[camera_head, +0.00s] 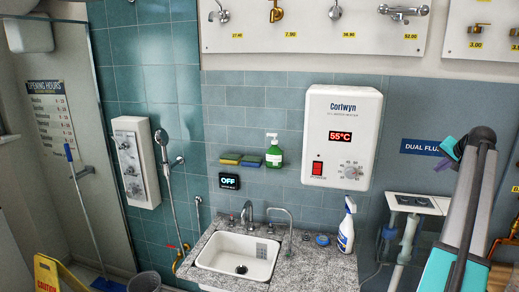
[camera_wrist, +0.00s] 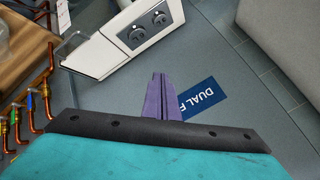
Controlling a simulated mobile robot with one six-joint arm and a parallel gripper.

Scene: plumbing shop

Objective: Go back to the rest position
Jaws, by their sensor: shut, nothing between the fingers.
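My gripper shows in the wrist view with its two purple fingers (camera_wrist: 161,97) together, shut and empty. The fingers overlap the blue "DUAL FLUSH" sign (camera_wrist: 198,97) in that view; I cannot tell the gap to it. In the head view my arm rises at the right edge and folds over at the top. The teal wrist end points left, just right of the same blue sign (camera_head: 420,147).
Copper pipes (camera_wrist: 30,110) run at the left there. A Corlwyn heater (camera_head: 341,138), sink (camera_head: 237,257) and spray bottle (camera_head: 346,228) are further left.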

